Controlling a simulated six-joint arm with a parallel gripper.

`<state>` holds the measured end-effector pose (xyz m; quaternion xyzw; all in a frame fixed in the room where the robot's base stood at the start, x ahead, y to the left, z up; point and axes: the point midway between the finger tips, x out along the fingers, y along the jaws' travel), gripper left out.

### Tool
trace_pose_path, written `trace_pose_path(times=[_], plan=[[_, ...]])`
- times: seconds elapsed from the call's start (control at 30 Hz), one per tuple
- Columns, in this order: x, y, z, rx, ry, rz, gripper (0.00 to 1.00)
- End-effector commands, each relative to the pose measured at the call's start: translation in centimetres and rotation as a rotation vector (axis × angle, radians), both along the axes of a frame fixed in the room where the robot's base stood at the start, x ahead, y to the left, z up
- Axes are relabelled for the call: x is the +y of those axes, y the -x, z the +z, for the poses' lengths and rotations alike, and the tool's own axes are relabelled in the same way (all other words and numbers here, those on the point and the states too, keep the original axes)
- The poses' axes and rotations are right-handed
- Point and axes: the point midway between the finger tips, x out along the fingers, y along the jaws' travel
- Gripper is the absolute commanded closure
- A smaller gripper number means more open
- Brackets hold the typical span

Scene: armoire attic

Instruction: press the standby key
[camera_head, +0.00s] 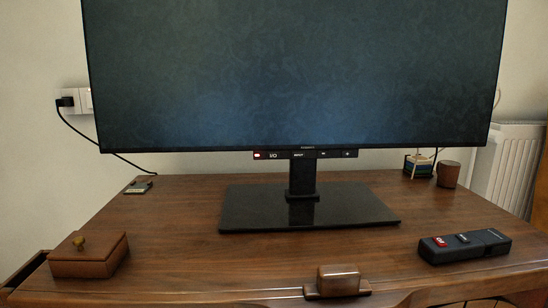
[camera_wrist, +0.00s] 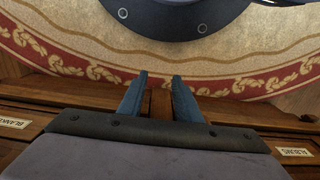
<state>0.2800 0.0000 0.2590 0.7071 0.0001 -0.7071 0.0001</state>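A large dark monitor (camera_head: 300,75) stands on a black base (camera_head: 300,207) on the wooden desk. A strip under its lower edge holds small keys: a red one (camera_head: 257,155), one marked I/O (camera_head: 273,155), and others to the right. A black remote (camera_head: 465,246) lies at the desk's right front, with a red key (camera_head: 440,242) and a dark raised key (camera_head: 463,238). I cannot tell which key is named standby. My gripper (camera_wrist: 159,80) shows in the wrist view, fingers apart and empty, above the drawer fronts and rug. It is outside the head view.
A wooden box (camera_head: 88,256) with a knob sits at the left front. A brown block (camera_head: 338,281) stands at the front edge. A cup (camera_head: 448,174) and a small rack (camera_head: 417,166) are at the back right. A wall socket (camera_head: 78,100) feeds a black cable.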

Motion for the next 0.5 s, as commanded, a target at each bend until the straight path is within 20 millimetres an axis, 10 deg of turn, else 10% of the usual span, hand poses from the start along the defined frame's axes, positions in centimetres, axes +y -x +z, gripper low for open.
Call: trace_pose_path(times=[0.13,0.27,0.5], plan=[[0.00,0.00,-0.02,0.000,0.000,0.000,0.71],[0.00,0.00,-0.02,0.000,0.000,0.000,1.00],[0.00,0.00,-0.02,0.000,0.000,0.000,1.00]])
